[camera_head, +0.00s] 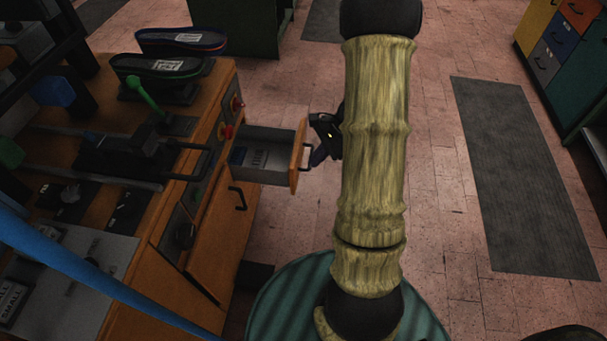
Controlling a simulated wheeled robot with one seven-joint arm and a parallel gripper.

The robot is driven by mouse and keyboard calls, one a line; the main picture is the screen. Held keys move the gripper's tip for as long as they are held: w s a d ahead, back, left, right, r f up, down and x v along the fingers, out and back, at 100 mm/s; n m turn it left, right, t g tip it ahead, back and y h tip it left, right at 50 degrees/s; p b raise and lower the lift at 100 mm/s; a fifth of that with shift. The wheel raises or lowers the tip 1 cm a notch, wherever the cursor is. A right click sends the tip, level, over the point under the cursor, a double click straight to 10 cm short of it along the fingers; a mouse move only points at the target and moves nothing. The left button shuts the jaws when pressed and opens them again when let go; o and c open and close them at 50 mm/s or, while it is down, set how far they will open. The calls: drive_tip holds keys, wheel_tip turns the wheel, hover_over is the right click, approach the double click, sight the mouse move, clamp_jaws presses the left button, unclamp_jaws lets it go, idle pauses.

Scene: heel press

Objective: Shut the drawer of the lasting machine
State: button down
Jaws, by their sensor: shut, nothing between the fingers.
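The lasting machine is a wooden bench (226,262) with levers and panels on top, at the left. Its drawer (298,156) stands pulled out to the right, with a wooden front, grey sides and a dark handle (306,158). A few items lie inside the drawer. My gripper (314,158) is shut and empty, right beside the drawer front near the handle. I cannot tell whether it touches the handle or front. My arm covers part of the gripper's right side.
Two shoe soles (180,41) rest on stands on the bench top. A green lever (143,92) rises there. A dark mat (520,175) lies on the tiled floor at right. Coloured drawers (553,48) stand at the upper right.

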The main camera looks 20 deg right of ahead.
drive_tip(key=w+d+f+m+t+y+b, duration=0.1)
drive_tip(key=w+d+f+m+t+b, duration=0.1)
drive_tip(key=d+f+m, duration=0.5)
wheel_tip(320, 180, down, 2)
drive_tip(key=w+d+t, duration=0.1)
drive_tip(key=d, duration=0.1)
drive_tip(key=shift+w+d+f+t+y, duration=0.2)
drive_tip(key=shift+w+d+t+y, duration=0.1)
drive_tip(key=shift+d+t, duration=0.1)
drive_tip(key=shift+a+b, duration=0.1)
drive_tip(key=shift+b, duration=0.2)
approach(295, 171)
wheel_tip(295, 171, down, 4)
drive_tip(key=a, duration=0.1)
drive_tip(key=w+a, duration=0.1)
drive_tip(key=a, duration=0.1)
drive_tip(key=shift+w+r+b, duration=0.1)
drive_tip(key=shift+r+b, duration=0.05)
drive_tip(key=shift+b, duration=0.25)
drive_tip(key=shift+w+a, duration=0.2)
drive_tip(key=shift+a, duration=0.15)
drive_tip(key=shift+w, duration=0.15)
